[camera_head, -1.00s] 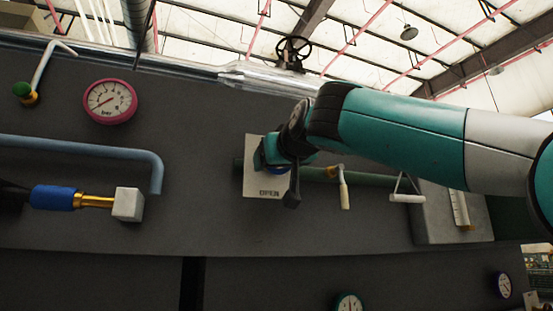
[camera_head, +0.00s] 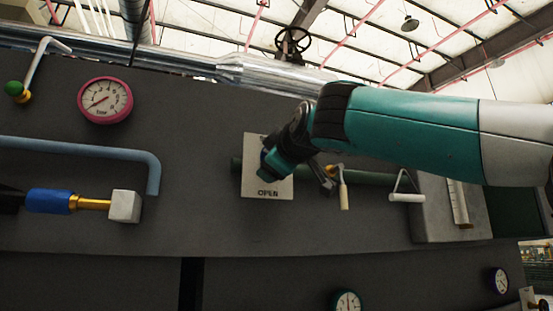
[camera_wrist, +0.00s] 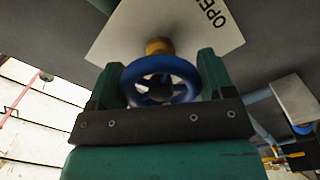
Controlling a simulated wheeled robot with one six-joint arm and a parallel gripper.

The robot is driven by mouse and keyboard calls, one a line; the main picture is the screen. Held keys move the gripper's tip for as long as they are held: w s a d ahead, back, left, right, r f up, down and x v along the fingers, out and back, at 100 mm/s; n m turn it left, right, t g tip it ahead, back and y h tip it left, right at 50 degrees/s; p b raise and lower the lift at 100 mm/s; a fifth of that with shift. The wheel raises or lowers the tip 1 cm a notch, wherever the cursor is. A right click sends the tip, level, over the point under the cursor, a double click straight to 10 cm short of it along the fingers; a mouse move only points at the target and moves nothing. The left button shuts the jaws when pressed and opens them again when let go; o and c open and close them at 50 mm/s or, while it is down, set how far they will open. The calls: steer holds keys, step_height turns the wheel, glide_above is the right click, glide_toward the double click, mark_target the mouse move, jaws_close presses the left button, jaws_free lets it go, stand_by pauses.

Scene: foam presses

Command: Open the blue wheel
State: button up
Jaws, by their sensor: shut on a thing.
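The blue wheel (camera_wrist: 160,81) shows in the wrist view on a brass stem (camera_wrist: 159,46), in front of a pale plate (camera_wrist: 120,40) lettered OPEN. My gripper (camera_wrist: 158,75) has one finger on each side of the wheel's rim and is shut on it. In the head view my gripper (camera_head: 268,170) is in front of the same plate (camera_head: 268,187), and my wrist hides the wheel there.
A small lever with a pale handle (camera_head: 344,193) and a white-handled bracket (camera_head: 406,193) are just right of my wrist. A red gauge (camera_head: 105,100), a blue-grey pipe (camera_head: 90,148) and a blue-sleeved pipe with a pale block (camera_head: 124,206) are to the left.

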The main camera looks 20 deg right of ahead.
steer(key=shift+n, duration=0.4)
steer(key=o, duration=0.9)
steer(key=shift+s, duration=0.1)
steer(key=shift+s+b, duration=2.2)
steer(key=shift+s, duration=6.4)
